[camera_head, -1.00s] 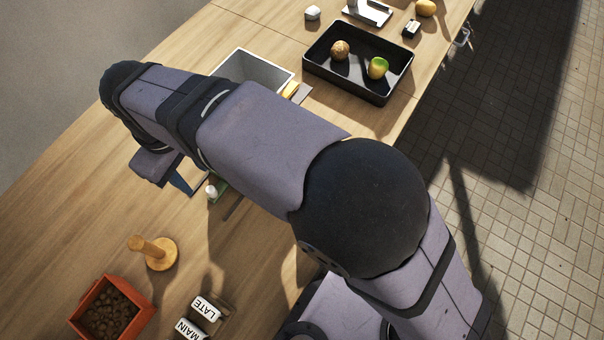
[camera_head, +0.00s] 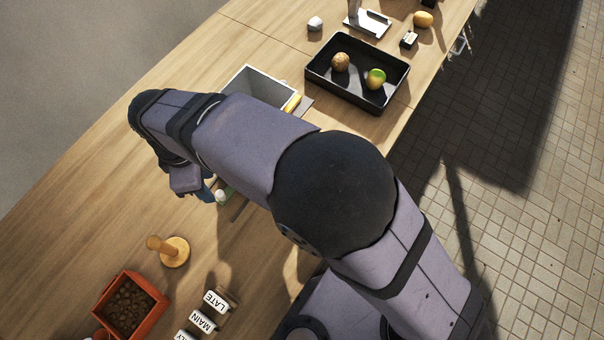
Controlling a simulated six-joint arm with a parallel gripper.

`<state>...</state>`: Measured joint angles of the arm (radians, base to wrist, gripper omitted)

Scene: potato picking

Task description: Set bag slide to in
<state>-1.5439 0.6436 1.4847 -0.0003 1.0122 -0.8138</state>
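A small green piece with a white knob (camera_head: 221,196) lies on the table beside the dark strip under my arm; it may be the bag slide, but I cannot tell its setting. My gripper (camera_head: 206,192) is at the left of it, mostly hidden under my wrist, with only a bluish part showing. In the picture it appears right beside the white knob; whether they touch is unclear. The fingertips are hidden, so I cannot see whether they are open or shut. No bag is clearly visible.
A grey bin (camera_head: 258,79) stands behind my forearm with a yellow item at its edge. A black tray (camera_head: 322,88) holds two round items. An orange box (camera_head: 150,318), wooden peg stand (camera_head: 174,252) and labelled blocks (camera_head: 203,321) are in front. The left tabletop is clear.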

